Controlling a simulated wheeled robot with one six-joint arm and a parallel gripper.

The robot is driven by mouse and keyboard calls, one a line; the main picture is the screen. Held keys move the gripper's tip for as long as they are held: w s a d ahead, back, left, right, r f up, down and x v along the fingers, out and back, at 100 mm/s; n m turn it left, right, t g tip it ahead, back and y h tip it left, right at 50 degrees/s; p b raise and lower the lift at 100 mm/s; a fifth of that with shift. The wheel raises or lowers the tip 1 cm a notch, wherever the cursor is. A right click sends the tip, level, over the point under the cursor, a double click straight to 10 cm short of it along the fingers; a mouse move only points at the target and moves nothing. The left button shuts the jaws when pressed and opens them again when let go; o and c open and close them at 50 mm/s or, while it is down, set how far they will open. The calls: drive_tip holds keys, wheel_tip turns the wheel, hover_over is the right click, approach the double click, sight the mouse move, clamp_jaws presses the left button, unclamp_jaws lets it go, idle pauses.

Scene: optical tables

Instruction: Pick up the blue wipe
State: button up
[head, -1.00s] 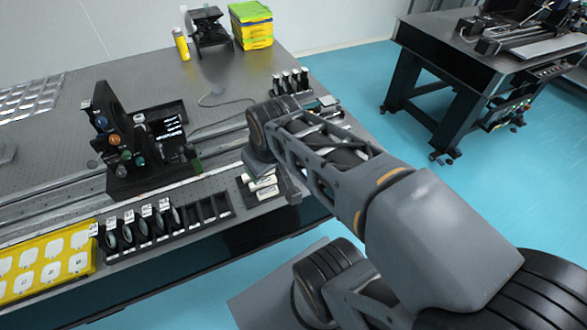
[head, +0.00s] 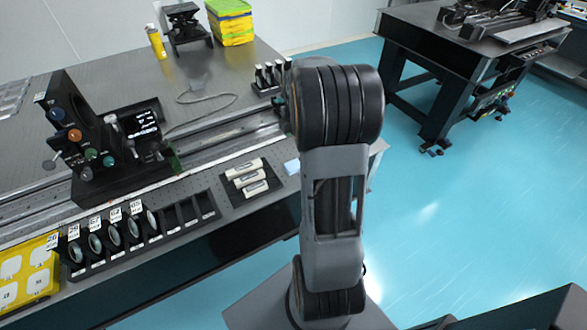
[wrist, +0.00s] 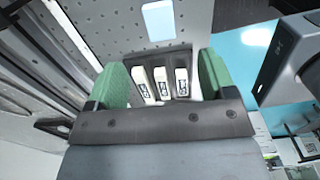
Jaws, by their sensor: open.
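The blue wipe (head: 292,167) is a small pale blue square lying flat on the optical table, just right of a black tray and left of my arm in the head view. In the wrist view the wipe (wrist: 158,20) is a pale blue rectangle at the top centre, beyond my fingertips. My gripper (wrist: 162,80) is open, with green pads apart and nothing held between them. The wipe lies outside the jaws; their height above the table is hard to tell. In the head view my arm hides most of the gripper.
The black tray (head: 267,194) holds three white labelled blocks, which show between my fingers in the wrist view. A rail (head: 222,140) runs behind it. A rack of round optics (head: 130,230) stands to the left. Small upright holders (head: 270,76) stand behind. Table edge is close to the wipe.

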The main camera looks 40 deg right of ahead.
wheel_tip(320, 180, down, 11)
drive_tip(key=shift+w+f, duration=0.1)
drive_tip(key=shift+f, duration=0.05)
idle(0.5)
drive_tip(key=c, duration=1)
drive_tip(key=r, duration=0.4)
drive_tip(key=shift+s+d, duration=0.15)
drive_tip(key=shift+s, duration=0.15)
drive_tip(key=s+d+r, duration=0.1)
drive_tip(key=s+r, duration=0.8)
drive_tip(key=s, duration=0.4)
drive_tip(key=shift+s+b, duration=0.2)
drive_tip(key=shift+b, duration=0.2)
